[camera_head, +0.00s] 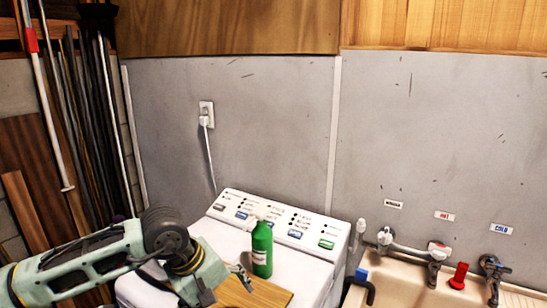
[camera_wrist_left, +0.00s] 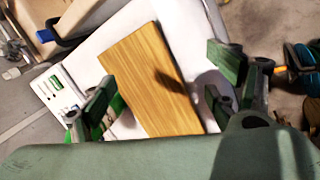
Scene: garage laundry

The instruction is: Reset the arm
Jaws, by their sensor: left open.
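My left arm comes in from the left in the head view, and its gripper (camera_head: 238,278) is over the top of a white washing machine (camera_head: 213,232). In the left wrist view the fingers of the gripper (camera_wrist_left: 160,88) are spread wide, with nothing held between them. A wooden board (camera_head: 258,292) lies on the machine below the gripper, and it fills the gap between the fingers in the wrist view (camera_wrist_left: 150,75). A green bottle (camera_head: 262,250) with a white label stands upright just right of the gripper. My right gripper is not in view.
A sink (camera_head: 400,290) with taps and a red object (camera_head: 459,275) is at the right. The machine's control panel (camera_head: 283,222) rises behind the bottle. A plug with a cord (camera_head: 205,121) is on the wall. Poles and planks (camera_head: 85,120) lean at the left.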

